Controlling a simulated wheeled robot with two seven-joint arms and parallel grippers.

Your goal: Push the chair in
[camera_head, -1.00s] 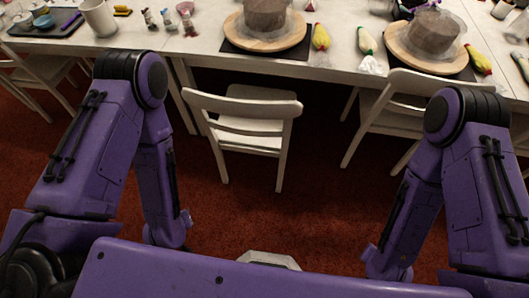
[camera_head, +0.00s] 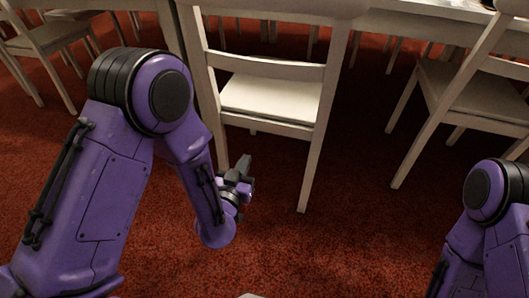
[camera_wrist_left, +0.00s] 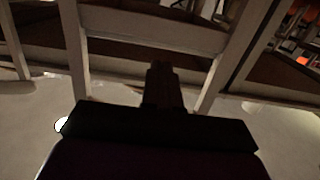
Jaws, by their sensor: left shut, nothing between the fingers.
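A white wooden chair (camera_head: 271,96) stands ahead of me in the head view, with its slatted back toward me and its seat at the table's edge. My left gripper (camera_head: 245,170) is shut and empty, low in front of the chair's back, close to its left rear leg. The image does not show whether they touch. In the left wrist view the dark gripper fingers (camera_wrist_left: 162,85) point toward the chair's slat (camera_wrist_left: 150,31) and uprights. My right gripper is out of the head view; only part of the right arm shows at the lower right.
The white table (camera_head: 410,22) runs across the top of the head view. Another white chair (camera_head: 470,95) stands at the right, and another (camera_head: 45,40) at the upper left. Red carpet (camera_head: 340,240) is clear between the chair and me.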

